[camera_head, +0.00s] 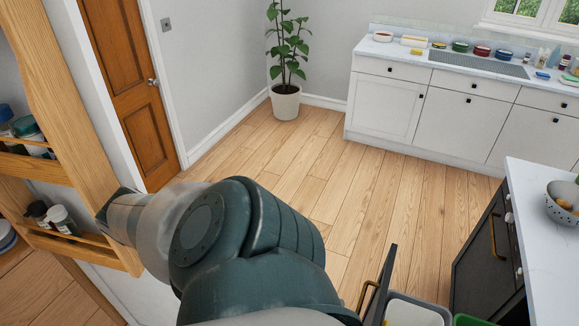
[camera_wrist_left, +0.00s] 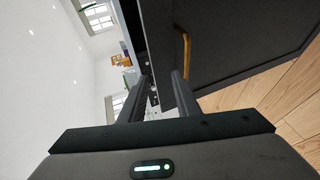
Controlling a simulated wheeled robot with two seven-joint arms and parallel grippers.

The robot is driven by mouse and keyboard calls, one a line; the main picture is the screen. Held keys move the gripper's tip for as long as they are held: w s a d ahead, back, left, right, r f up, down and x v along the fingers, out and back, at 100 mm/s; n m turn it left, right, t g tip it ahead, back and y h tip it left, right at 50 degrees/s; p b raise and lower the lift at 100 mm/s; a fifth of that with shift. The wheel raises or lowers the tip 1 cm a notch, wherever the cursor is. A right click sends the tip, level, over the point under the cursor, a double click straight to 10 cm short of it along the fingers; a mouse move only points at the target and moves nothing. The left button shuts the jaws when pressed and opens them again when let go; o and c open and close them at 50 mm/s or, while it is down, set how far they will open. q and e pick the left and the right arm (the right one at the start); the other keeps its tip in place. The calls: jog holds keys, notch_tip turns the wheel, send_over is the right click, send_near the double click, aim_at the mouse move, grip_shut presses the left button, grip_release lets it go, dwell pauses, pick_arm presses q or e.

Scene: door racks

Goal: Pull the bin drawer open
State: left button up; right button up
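The bin drawer's dark front (camera_head: 384,283) stands out from the island at the lower right of the head view, with a brass handle (camera_head: 367,294) on its left face. In the left wrist view, the brass handle (camera_wrist_left: 186,50) is on a dark panel just ahead of my left gripper (camera_wrist_left: 163,85). Its fingers are apart, with the right finger close to the handle's near end; I cannot tell if they touch. My right gripper is not in view.
The dark island (camera_head: 490,260) with a white worktop and a colander (camera_head: 563,203) stands at the right. A wooden shelf (camera_head: 85,130) is at the left, near an arm of mine. The wooden floor (camera_head: 330,180) is clear up to the white cabinets (camera_head: 425,115).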

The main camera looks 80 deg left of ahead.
pick_arm(q)
jog(key=v, duration=1)
jog(key=shift+s+f, duration=0.25)
jog(key=shift+f, duration=0.05)
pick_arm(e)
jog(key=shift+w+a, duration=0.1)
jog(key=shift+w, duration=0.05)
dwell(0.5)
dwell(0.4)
